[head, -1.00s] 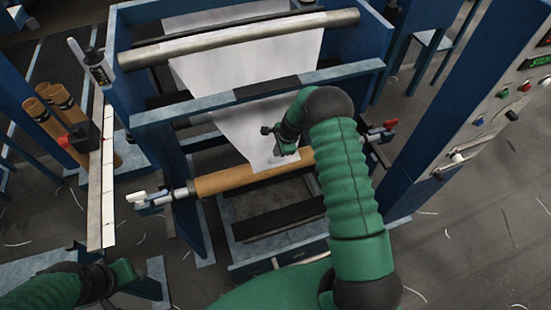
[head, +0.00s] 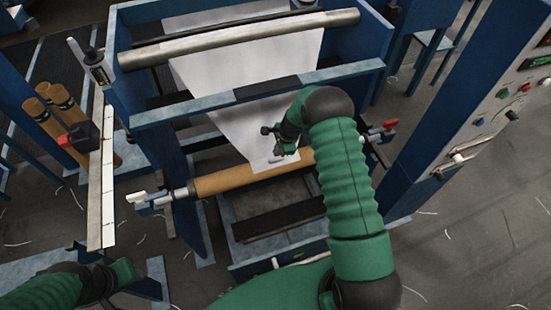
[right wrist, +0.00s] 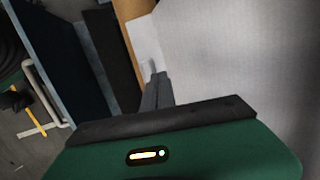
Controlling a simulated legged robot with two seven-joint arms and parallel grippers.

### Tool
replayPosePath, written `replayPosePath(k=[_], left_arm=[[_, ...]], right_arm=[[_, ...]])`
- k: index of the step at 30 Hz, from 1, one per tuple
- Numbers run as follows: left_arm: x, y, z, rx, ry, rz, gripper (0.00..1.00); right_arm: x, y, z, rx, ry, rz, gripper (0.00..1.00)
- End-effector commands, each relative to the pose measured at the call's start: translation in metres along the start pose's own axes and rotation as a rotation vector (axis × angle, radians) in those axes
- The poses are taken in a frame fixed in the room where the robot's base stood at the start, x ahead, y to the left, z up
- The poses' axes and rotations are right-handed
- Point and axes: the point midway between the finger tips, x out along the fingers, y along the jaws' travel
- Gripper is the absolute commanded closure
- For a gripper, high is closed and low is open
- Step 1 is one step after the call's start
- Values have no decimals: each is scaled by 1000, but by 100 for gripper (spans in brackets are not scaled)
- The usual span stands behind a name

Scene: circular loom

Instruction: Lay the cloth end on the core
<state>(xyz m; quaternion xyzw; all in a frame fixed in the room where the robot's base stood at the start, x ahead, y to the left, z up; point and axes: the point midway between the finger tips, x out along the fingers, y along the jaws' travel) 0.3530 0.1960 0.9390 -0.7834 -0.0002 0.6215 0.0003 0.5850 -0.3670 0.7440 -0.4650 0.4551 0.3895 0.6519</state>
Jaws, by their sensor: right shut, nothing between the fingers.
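The white cloth (head: 235,120) hangs down from the upper rollers and narrows to its end. The cloth end lies at the middle of the brown core (head: 222,182), along its upper side. The core is held level between two end chucks. My right gripper (head: 284,152) is shut and empty over the cloth end. In the right wrist view its fingers (right wrist: 155,90) point at the cloth (right wrist: 225,60) beside the core (right wrist: 131,12); I cannot tell whether they touch. My left gripper (head: 122,274) is at the lower left, away from the cloth; its fingers are not clear.
A metal roller (head: 240,40) and a blue crossbar (head: 255,90) span the frame above the core. Spare brown cores (head: 42,118) stand at the left near a long pale rail (head: 104,180). A control panel (head: 500,110) is at the right. Dark bars lie below the core.

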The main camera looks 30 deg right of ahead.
Motion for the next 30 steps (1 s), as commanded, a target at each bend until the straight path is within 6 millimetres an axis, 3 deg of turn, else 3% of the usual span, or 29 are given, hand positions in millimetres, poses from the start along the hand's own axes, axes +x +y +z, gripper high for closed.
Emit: replayPosePath(k=[8,21,30], left_arm=[[-2,0,-1,0,0,0,64],[-47,0,-11,0,0,0,64],[-44,0,-10,0,0,0,64]], right_arm=[[-3,-1,0,0,0,0,100],[-59,-16,10,0,0,0,100],[-57,-15,9,0,0,0,100]])
